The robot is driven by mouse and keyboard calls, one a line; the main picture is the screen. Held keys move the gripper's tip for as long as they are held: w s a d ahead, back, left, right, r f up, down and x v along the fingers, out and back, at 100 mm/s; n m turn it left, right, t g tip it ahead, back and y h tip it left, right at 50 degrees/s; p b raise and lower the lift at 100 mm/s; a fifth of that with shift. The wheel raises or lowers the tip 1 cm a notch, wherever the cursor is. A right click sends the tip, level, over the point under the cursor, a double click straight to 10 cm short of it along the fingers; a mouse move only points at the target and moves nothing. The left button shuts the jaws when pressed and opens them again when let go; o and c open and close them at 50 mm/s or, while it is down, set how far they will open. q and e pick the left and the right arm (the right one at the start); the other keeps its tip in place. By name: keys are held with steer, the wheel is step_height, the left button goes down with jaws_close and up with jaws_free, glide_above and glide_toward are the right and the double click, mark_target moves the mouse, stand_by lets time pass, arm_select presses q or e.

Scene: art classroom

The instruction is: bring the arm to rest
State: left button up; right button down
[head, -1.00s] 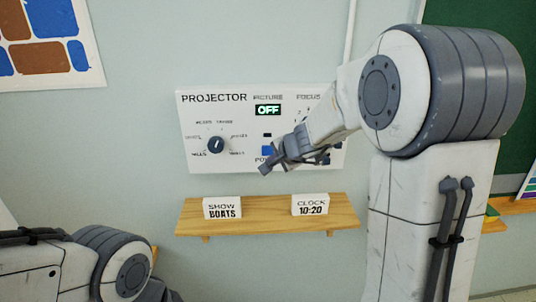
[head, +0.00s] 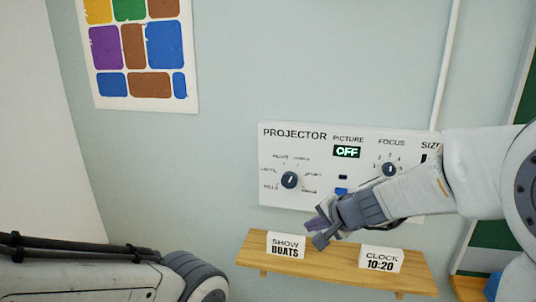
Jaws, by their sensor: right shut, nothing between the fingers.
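My right arm comes in from the right edge. Its gripper (head: 318,235) is shut and empty, in front of the lower edge of the white projector panel (head: 285,142), above the shelf. A blue button (head: 341,191) shows partly above my right gripper. The size control is mostly cut off by my right arm. My left arm lies at the lower left; its gripper is out of view.
A wooden shelf (head: 330,272) below the panel holds a SHOW BOATS block (head: 286,245) and a CLOCK 10:20 block (head: 381,259). A coloured poster (head: 150,90) hangs at upper left. A green board (head: 490,235) stands at the right. The wall left of the panel is clear.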

steer(key=s+a+f+n+g+y+b, duration=0.1)
steer(key=s+a+f+n+g, duration=0.2)
steer(key=s+a+n, duration=0.4)
steer(key=s+a+f+n+g+y+b, duration=0.1)
steer(key=s+a+f+n+g, duration=0.1)
steer(key=s+a, duration=0.55)
steer(key=s+d+f+n+g+h, duration=0.1)
steer(key=s+d+n, duration=0.1)
steer(key=s, duration=0.3)
steer(key=s+d+f+n+g+h, duration=0.1)
steer(key=s+d+f+n+h, duration=0.1)
steer(key=s, duration=0.3)
steer(key=s+d+f+n+g+h+b, duration=0.1)
steer(key=s+d+f+n, duration=0.1)
steer(key=s+n, duration=0.2)
steer(key=shift+s+h, duration=0.3)
steer(key=shift+s, duration=0.35)
